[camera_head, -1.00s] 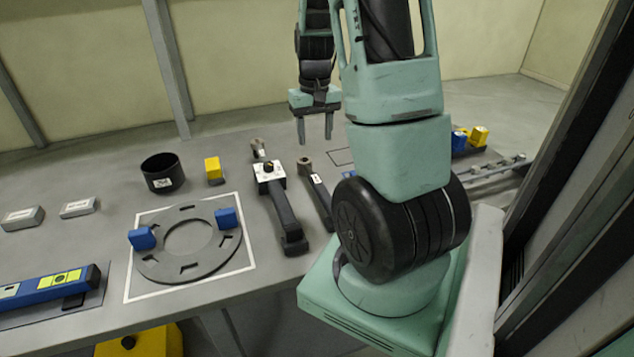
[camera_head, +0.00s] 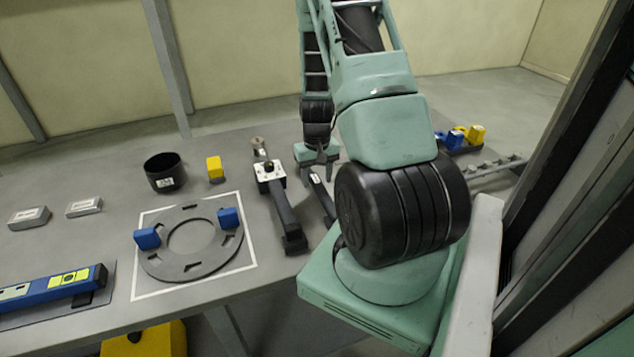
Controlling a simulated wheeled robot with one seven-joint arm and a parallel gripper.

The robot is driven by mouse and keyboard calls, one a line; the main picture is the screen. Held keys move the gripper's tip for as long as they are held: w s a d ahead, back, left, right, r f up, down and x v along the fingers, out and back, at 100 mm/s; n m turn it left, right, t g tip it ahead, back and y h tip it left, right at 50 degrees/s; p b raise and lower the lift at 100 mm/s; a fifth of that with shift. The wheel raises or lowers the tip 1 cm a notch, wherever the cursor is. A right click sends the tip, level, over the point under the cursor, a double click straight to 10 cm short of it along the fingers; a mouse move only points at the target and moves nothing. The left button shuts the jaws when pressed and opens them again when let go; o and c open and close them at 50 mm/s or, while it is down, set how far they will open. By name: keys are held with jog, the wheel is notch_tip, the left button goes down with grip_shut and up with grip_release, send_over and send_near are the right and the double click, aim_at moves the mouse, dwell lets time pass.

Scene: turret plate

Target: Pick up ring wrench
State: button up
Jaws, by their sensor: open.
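A long dark tool with a pale label, which looks like the ring wrench (camera_head: 322,196), lies on the grey table to the right of a black-handled tool with a white box head. Its head end is now hidden behind my gripper, and its near end runs close to my arm. My gripper (camera_head: 320,172) is open, fingers pointing down, at the head end of the wrench. I cannot tell whether the fingers are around it or still above it.
The black-handled tool (camera_head: 285,212) lies close on the left. A flat ring plate (camera_head: 186,268) with two blue blocks lies inside a white outline. A black cup (camera_head: 164,173) and yellow block (camera_head: 215,168) stand behind it. Blue and yellow blocks (camera_head: 466,137) sit at the right.

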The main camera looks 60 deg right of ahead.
jog(key=shift+f, duration=1.15)
jog(key=shift+c, duration=0.3)
grip_shut()
dwell(0.3)
